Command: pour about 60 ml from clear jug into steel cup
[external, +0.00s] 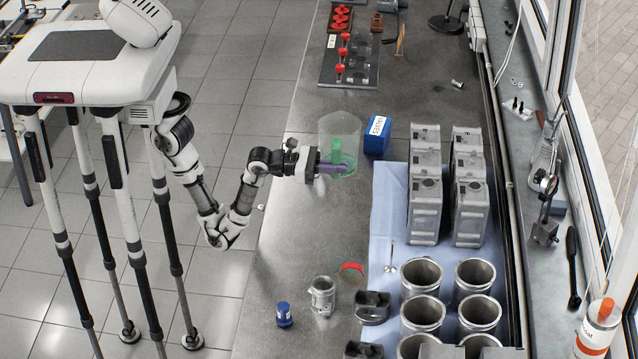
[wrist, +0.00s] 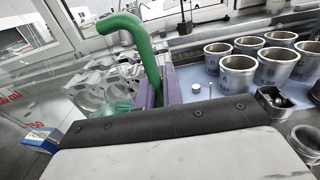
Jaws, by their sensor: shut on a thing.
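The clear jug (external: 352,128) with a green handle is near the middle of the external view and looks about upright. My gripper (external: 330,168) has purple fingers shut on the green handle. In the wrist view the handle (wrist: 150,55) rises between the purple fingers (wrist: 158,88), with the jug's clear wall beyond. I cannot tell the liquid level or whether the jug's base touches the bench. The steel cup (external: 322,297) stands upright on the bench, nearer the camera and well apart from the jug. Its inside is hard to make out.
A blue box (external: 377,138) stands just right of the jug. A blue mat (external: 388,215) holds grey engine blocks (external: 425,205) and several metal cylinders (external: 422,275). A red ring (external: 351,270), dark pistons (external: 372,307) and a small blue bottle (external: 284,314) surround the cup. Bench between jug and cup is clear.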

